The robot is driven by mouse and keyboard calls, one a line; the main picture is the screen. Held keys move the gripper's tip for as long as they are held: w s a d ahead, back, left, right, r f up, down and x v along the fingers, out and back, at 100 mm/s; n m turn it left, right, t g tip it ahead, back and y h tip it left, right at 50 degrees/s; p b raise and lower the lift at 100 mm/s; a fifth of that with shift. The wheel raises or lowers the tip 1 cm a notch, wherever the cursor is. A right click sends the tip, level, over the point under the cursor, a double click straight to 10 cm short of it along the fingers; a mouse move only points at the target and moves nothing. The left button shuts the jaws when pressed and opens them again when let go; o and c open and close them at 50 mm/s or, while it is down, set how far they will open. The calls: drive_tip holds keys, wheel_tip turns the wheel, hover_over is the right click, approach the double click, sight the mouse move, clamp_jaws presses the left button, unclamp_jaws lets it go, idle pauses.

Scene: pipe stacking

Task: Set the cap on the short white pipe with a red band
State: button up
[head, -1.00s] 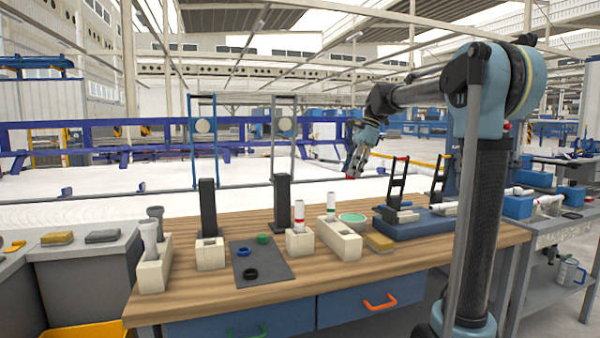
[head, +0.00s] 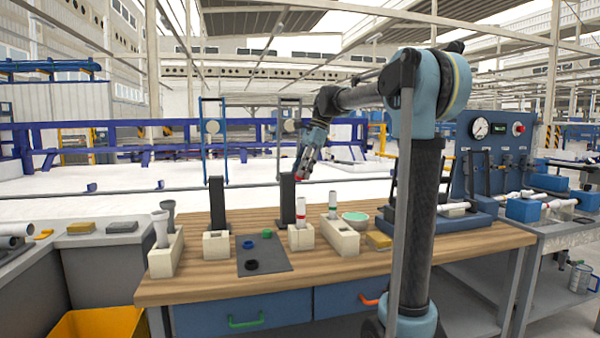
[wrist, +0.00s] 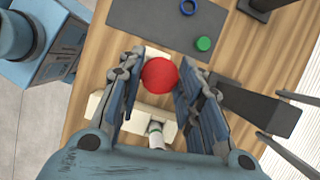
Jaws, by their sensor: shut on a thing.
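A red cap (wrist: 160,74) sits between the fingers of my gripper (wrist: 158,82) in the wrist view. In the head view my gripper (head: 298,177) is shut on the cap, above the short white pipe with a red band (head: 301,210). That pipe stands upright in a cream block (head: 301,238). A gap shows between the cap and the pipe's top in the head view. In the wrist view the cap hides the pipe, and part of its cream block shows around the cap.
A white pipe with a green band (head: 332,204) stands close by in another cream block (head: 343,240). A dark mat (head: 270,262) holds a blue ring (head: 247,245), a green cap (head: 266,234) and a black ring (head: 252,265). A black post (head: 286,200) rises behind the red-banded pipe.

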sight(300, 198)
drive_tip(key=shift+f, duration=3.1)
drive_tip(key=shift+f, duration=1.05)
idle(2.0)
drive_tip(key=o, duration=0.8)
drive_tip(key=shift+o, duration=0.8)
drive_tip(key=o, duration=0.4)
drive_tip(key=shift+c, duration=0.2)
drive_tip(key=shift+r, duration=0.15)
